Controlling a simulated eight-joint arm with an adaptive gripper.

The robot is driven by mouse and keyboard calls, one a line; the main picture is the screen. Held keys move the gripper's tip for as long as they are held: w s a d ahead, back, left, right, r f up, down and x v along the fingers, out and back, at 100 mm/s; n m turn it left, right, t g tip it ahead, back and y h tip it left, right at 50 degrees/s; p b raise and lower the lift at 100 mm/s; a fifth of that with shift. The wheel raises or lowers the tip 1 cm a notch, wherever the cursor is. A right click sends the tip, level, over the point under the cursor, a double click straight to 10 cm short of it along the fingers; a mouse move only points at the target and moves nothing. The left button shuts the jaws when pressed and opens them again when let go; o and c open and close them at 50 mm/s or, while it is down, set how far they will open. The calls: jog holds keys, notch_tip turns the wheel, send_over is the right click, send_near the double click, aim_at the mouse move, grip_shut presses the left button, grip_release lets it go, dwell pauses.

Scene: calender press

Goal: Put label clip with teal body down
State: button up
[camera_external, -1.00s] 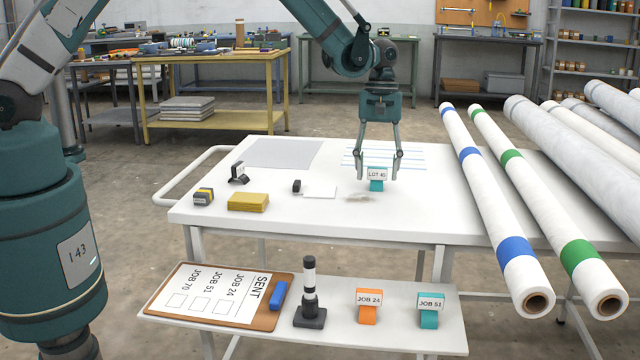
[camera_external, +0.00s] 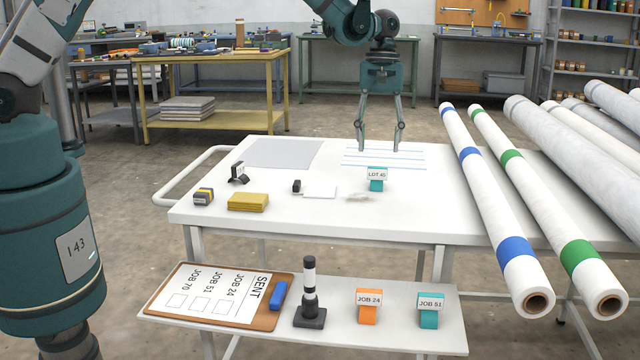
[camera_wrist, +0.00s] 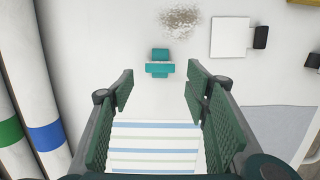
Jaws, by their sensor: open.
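The label clip with teal body (camera_external: 376,184) stands on the white table (camera_external: 300,222), its card reading "LOT 45". In the wrist view the clip (camera_wrist: 160,63) lies beyond my fingertips, apart from them, near a greyish speckled patch (camera_wrist: 180,22). My gripper (camera_external: 380,150) is open and empty, above and behind the clip over the striped sheet (camera_external: 410,157). It also shows in the wrist view (camera_wrist: 158,88), with its fingers spread wide. A second teal clip (camera_external: 429,318), marked "JOB 51", stands on the lower shelf.
Long rolls with blue (camera_external: 515,250) and green (camera_external: 580,254) bands lie at the right. The lower shelf holds an orange clip (camera_external: 368,312) and a clipboard (camera_external: 185,269).

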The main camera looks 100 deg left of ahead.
jog(key=shift+a+r, duration=0.2)
jog(key=shift+r, duration=1)
jog(key=shift+a+r, duration=0.15)
jog(key=shift+r, duration=1.05)
jog(key=s+d+r+m+t+y, duration=0.15)
jog(key=s+d+r+m, duration=0.35)
jog(key=d+r, duration=0.7)
jog(key=s+d+r+m+t+y, duration=0.15)
jog(key=s+d+r+m, duration=0.25)
jog(key=s+d+r, duration=0.75)
jog(key=s+d+f+m+t, duration=0.1)
jog(key=s+d+m, duration=0.3)
jog(key=s+d, duration=0.4)
jog(key=s+d+f+m+t+h, duration=0.1)
jog(key=s+d+m+t, duration=0.2)
jog(key=s+d, duration=0.6)
jog(key=shift+d+f+m, duration=0.25)
jog(key=shift+d+m, duration=0.75)
jog(key=shift+d, duration=0.1)
